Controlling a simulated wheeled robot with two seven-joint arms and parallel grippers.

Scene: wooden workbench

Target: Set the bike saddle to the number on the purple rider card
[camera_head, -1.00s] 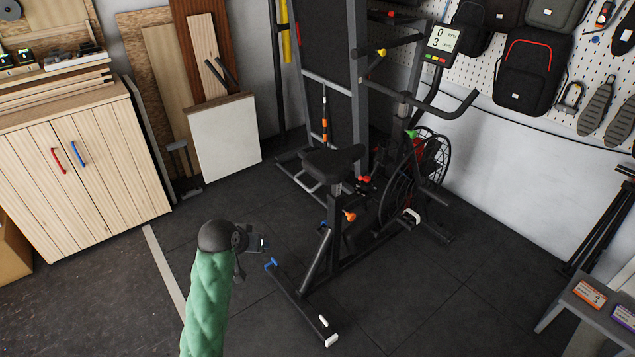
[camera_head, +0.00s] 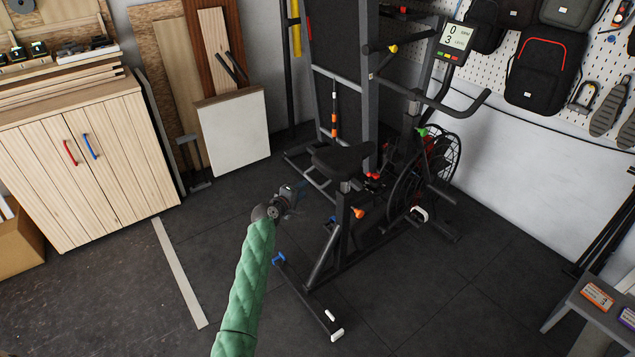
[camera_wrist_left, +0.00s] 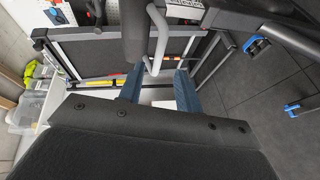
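The exercise bike's black saddle (camera_head: 342,158) sits on a post (camera_head: 342,200) with an orange knob (camera_head: 358,213) on it. No setting number is readable there. My left gripper (camera_head: 292,198) is left of and lower than the saddle in the head view, apart from it. In the left wrist view its two bluish fingers (camera_wrist_left: 158,88) stand apart with nothing gripped between them; a grey post and a pale bar show beyond. The purple rider card (camera_head: 627,316) lies at the right edge on a grey bench; its number is too small to read. My right gripper is out of view.
An orange card (camera_head: 597,295) lies beside the purple one on the grey bench (camera_head: 575,309). The bike console (camera_head: 456,42) reads 0 and 3. The bike's rear foot (camera_head: 320,311) and a blue knob (camera_head: 278,258) are near my left arm.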

